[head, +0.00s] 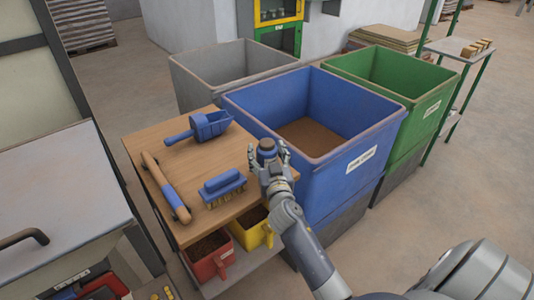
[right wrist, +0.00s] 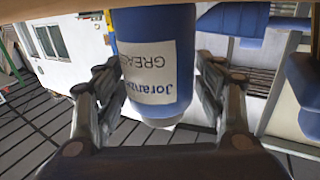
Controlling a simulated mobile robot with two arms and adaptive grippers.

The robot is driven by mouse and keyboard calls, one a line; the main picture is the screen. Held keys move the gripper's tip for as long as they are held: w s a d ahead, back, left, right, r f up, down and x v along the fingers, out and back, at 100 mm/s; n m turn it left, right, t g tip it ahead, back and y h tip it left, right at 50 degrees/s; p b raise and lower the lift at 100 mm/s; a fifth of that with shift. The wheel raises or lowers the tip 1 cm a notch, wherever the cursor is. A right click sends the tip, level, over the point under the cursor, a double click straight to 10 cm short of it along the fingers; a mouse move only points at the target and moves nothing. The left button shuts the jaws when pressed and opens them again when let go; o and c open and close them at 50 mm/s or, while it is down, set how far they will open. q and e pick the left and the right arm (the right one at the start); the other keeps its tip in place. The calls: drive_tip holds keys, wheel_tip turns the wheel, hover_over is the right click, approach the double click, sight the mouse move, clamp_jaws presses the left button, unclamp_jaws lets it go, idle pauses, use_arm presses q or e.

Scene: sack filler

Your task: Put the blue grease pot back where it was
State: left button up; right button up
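The blue grease pot (head: 267,149) is upright at the right edge of the wooden tabletop (head: 158,143), close to the blue bin. In the right wrist view the pot (right wrist: 160,65) appears upside down, with a white label reading "GREASE". My right gripper (head: 268,160) has its fingers on both sides of the pot, and they appear to touch it. The fingers also show in the right wrist view (right wrist: 160,85). The pot's base is hidden in the head view, so I cannot tell whether it touches the tabletop. My left gripper is not in view.
On the tabletop are a blue scoop (head: 200,127), a blue brush (head: 222,187) and a wooden-handled tool (head: 165,185). Red (head: 208,258) and yellow (head: 252,229) tubs sit below. Blue (head: 325,180), grey (head: 190,90) and green (head: 405,130) bins stand behind and right.

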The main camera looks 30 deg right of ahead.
drive_tip(key=shift+s, duration=0.1)
idle(0.3)
drive_tip(key=b+v, duration=0.1)
drive_tip(key=v, duration=1)
drive_tip(key=shift+s+a, duration=0.15)
drive_tip(key=shift+s, duration=0.25)
